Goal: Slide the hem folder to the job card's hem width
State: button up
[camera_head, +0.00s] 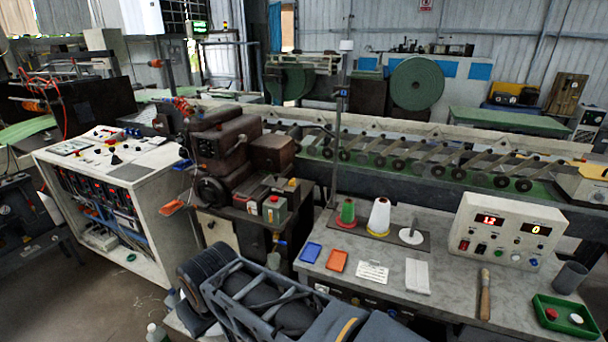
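The job card (372,272) is a small white card with dark print, lying flat near the front edge of the grey table. Its print is too small to read. A brown sewing machine head (225,145) stands left of the table. Small metal parts and a grey-green box with a red button (275,209) sit at its front right. I cannot pick out the hem folder for certain among them. My dark arm links cross the bottom of the view. My gripper's fingertips do not show.
The table (450,310) bears thread cones (379,216), blue (310,252) and orange (337,260) trays, a white pad (417,276), a wooden-handled tool (485,295), a display box (507,228), a grey cup (570,278) and a green tray (562,326). A white control cabinet (125,190) stands left. A conveyor (430,165) runs behind.

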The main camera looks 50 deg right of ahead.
aim_at(275, 180)
jog(key=z, duration=1.3)
jog(key=i, duration=1)
